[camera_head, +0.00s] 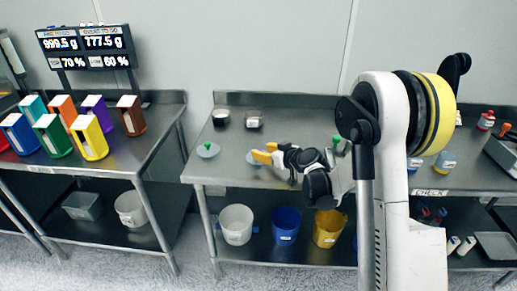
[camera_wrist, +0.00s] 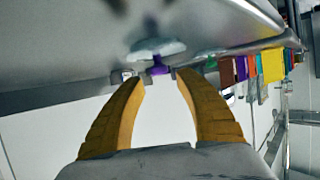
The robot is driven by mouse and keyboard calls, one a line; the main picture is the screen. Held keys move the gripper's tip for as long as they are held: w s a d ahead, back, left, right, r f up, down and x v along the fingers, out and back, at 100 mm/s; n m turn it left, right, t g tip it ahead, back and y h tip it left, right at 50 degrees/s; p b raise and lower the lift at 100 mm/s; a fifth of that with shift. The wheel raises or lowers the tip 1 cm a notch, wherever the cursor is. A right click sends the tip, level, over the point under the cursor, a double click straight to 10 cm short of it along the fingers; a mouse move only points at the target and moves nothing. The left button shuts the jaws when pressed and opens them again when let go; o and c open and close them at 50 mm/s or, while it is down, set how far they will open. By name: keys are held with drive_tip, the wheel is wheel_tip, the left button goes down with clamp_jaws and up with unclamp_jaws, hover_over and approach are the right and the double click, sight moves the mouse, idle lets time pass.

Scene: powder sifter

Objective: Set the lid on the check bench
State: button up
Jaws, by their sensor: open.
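My gripper (camera_head: 262,154) has yellow fingers, spread open and empty, over the left part of the middle bench. In the wrist view the gripper (camera_wrist: 157,76) faces a pale round lid (camera_wrist: 150,47) with a purple knob (camera_wrist: 158,66). The knob is just beyond the fingertips, between them in the picture; I see no grip on it. In the head view a lid (camera_head: 251,160) shows beside the fingers, its knob hidden. A second lid (camera_head: 208,151) with a green knob lies to its left. The CHECK label (camera_head: 430,192) is on the bench's right front edge.
Another green knob (camera_head: 336,140) shows right of my gripper. Bottles (camera_head: 445,160) stand on the right part, partly behind my arm. Buckets (camera_head: 237,224) stand below; colored bins (camera_head: 90,138) are on the left table.

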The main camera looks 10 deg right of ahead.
drive_tip(key=p+v, duration=0.1)
drive_tip(key=v, duration=0.7)
drive_tip(key=shift+d+r+p, duration=0.1)
drive_tip(key=shift+p, duration=0.3)
drive_tip(key=shift+s+r, duration=0.25)
drive_tip(key=shift+s, duration=0.05)
drive_tip(key=s+a+r+m+g+h, duration=0.1)
drive_tip(key=s+a+r+g, duration=0.1)
drive_tip(key=s+a+r, duration=0.3)
drive_tip(key=s+a+r+g, duration=0.1)
drive_tip(key=s+r, duration=0.1)
drive_tip(key=s, duration=0.5)
drive_tip(key=s+d+m+g+h, duration=0.1)
drive_tip(key=s+h, duration=0.1)
drive_tip(key=s, duration=0.7)
drive_tip(key=s+r+m+g+h, duration=0.1)
drive_tip(key=s+m+h, duration=0.1)
drive_tip(key=s, duration=0.8)
drive_tip(key=shift+s+d+r+g, duration=0.2)
drive_tip(key=shift+s+d+g, duration=0.1)
drive_tip(key=shift+d, duration=0.1)
